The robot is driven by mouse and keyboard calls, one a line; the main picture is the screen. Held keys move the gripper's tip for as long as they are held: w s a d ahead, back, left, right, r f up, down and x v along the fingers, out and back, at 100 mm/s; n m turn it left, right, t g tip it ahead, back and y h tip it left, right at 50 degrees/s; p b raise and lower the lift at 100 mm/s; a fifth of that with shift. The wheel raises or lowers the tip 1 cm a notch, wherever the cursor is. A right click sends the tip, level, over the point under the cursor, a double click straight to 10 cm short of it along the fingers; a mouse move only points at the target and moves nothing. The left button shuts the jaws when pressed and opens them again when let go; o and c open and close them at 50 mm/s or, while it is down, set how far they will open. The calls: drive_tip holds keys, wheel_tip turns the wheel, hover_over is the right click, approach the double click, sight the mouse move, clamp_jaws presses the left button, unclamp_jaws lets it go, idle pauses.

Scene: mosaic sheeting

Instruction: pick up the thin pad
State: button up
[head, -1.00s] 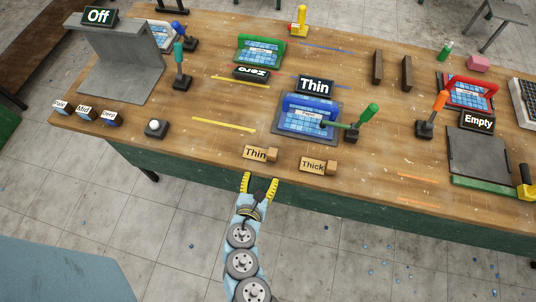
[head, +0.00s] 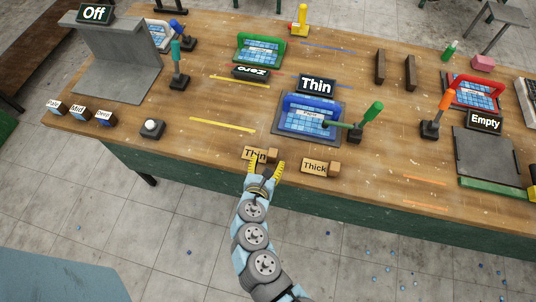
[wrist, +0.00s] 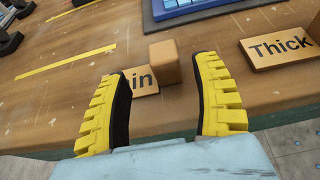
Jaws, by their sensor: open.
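The thin pad is a flat wooden plate marked "Thin" (head: 253,154) with a small wooden block (head: 271,156) at its right end, lying near the table's front edge. In the wrist view the block (wrist: 165,61) shows between the fingers, and the left finger covers part of the lettering. My gripper (head: 266,166) is open and empty, its yellow fingertips at the near side of the pad. I cannot tell whether a finger touches it. A similar pad marked "Thick" (head: 314,166) lies just to the right; it also shows in the wrist view (wrist: 277,47).
A blue-handled tile sheet (head: 310,119) on a grey plate, with a green lever (head: 372,115) and a "Thin" sign (head: 317,84), stands behind the pads. A white button (head: 152,128) is to the left. The wood between the button and pad is clear, with a yellow strip (head: 223,124).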

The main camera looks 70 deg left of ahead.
sight(271, 158)
drive_tip(key=x, duration=0.3)
drive_tip(key=shift+w+f, duration=0.15)
drive_tip(key=shift+w, duration=0.1)
drive_tip(key=shift+x, duration=0.8)
drive_tip(key=shift+d+f, duration=0.1)
clamp_jaws()
